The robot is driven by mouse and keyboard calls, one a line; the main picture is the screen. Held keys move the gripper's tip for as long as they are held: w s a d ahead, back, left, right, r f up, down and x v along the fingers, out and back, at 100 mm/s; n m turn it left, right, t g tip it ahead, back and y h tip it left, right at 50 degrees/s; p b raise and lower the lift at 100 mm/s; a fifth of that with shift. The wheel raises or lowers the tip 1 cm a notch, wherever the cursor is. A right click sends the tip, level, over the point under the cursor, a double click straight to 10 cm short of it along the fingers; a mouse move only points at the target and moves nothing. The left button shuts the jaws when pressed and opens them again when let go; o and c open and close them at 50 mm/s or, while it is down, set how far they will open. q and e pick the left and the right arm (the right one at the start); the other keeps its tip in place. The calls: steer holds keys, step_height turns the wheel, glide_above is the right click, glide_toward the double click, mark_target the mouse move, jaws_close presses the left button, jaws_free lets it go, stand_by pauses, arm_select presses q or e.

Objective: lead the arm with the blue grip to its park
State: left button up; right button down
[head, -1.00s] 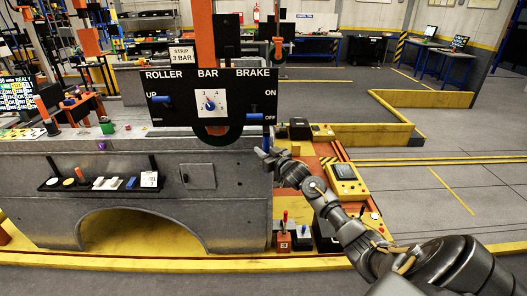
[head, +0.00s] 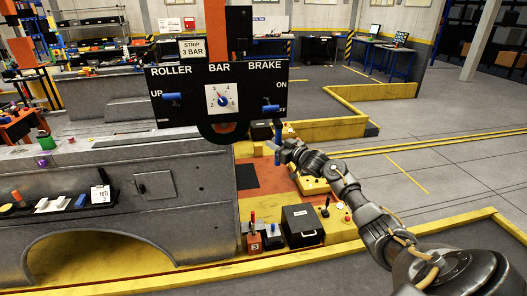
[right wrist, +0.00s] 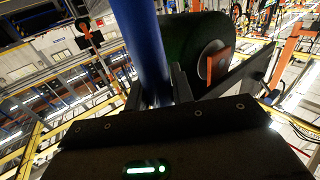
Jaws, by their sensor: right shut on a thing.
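My right gripper (head: 279,152) is shut on the blue grip (head: 277,136), an upright blue bar below the right end of a black control panel (head: 245,90). In the right wrist view the blue grip (right wrist: 143,40) stands between the fingers (right wrist: 160,88). The panel is marked ROLLER, BAR and BRAKE, with a dial and blue levers. It hangs on an orange arm (head: 215,32). A black round part with an orange piece (right wrist: 218,62) is beside the grip in the right wrist view. My left gripper is not in view. I cannot make out the park.
A grey machine body (head: 105,195) with a yellow arch fills the left. A black box (head: 302,225) and red and blue levers stand at its front corner. A yellow kerb (head: 400,242) crosses the floor. The grey floor at right (head: 440,175) is clear.

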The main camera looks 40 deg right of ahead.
steer(key=s+d+b, duration=0.4)
steer(key=d, duration=0.5)
steer(key=s+d+b, duration=0.4)
steer(key=d, duration=0.5)
steer(key=shift+d+r, duration=0.3)
steer(key=shift+d, duration=0.1)
steer(key=shift+s, duration=0.1)
steer(key=c, duration=1.6)
jaws_free()
steer(key=shift+c, duration=0.2)
steer(key=o, duration=0.4)
steer(key=shift+d+f, duration=0.15)
steer(key=shift+o, duration=0.2)
steer(key=shift+f, duration=0.1)
steer(key=shift+a, duration=0.25)
